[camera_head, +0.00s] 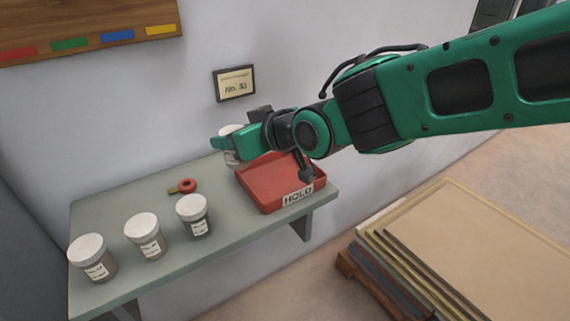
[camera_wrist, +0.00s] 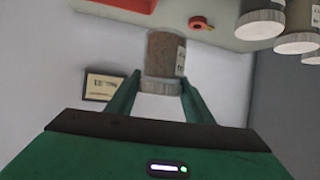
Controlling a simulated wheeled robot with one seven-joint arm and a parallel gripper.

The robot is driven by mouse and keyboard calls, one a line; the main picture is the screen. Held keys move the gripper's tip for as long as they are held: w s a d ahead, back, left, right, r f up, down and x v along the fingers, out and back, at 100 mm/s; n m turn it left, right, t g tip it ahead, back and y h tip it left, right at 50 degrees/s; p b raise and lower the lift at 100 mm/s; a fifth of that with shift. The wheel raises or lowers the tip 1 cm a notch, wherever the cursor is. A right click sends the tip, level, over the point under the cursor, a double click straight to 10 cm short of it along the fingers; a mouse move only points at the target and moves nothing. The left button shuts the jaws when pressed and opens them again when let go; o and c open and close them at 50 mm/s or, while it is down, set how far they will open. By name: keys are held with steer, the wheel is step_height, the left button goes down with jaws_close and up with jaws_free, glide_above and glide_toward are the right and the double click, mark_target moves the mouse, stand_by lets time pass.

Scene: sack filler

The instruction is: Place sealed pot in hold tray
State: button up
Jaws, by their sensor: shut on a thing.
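My gripper (camera_wrist: 158,95) is shut on a lidded pot (camera_wrist: 163,56), with a finger on each side of its pale lid. The pot has brown contents and a label at its side in the wrist view. In the head view the held pot (camera_head: 231,157) is mostly hidden behind my gripper (camera_head: 222,143), near the wall by the tray's back left corner. The red hold tray (camera_head: 254,195), marked HOLD, sits at the right end of the shelf; its visible floor is empty, and my arm hides part of it. It also shows in the wrist view (camera_wrist: 125,6).
Several white-lidded pots (camera_head: 145,238) stand along the shelf's front left (camera_head: 170,273). A small red round item with a handle (camera_head: 186,186) lies left of the tray. A framed card (camera_head: 234,83) hangs on the wall above. Stacked boards (camera_head: 470,240) lie on the floor at right.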

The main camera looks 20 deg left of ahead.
steer(key=shift+w+d+f, duration=1.1)
steer(key=shift+w+f, duration=0.35)
steer(key=shift+f, duration=0.25)
steer(key=shift+w+d+f, duration=1.15)
steer(key=shift+w+f, duration=0.3)
steer(key=shift+f, duration=0.25)
steer(key=shift+w+d+f, duration=1.1)
steer(key=shift+w+f, duration=0.35)
steer(key=shift+f, duration=0.25)
steer(key=o, duration=1.1)
steer(key=shift+f, duration=0.1)
steer(key=shift+c, duration=0.2)
steer(key=v, duration=1.2)
steer(key=shift+s, duration=0.1)
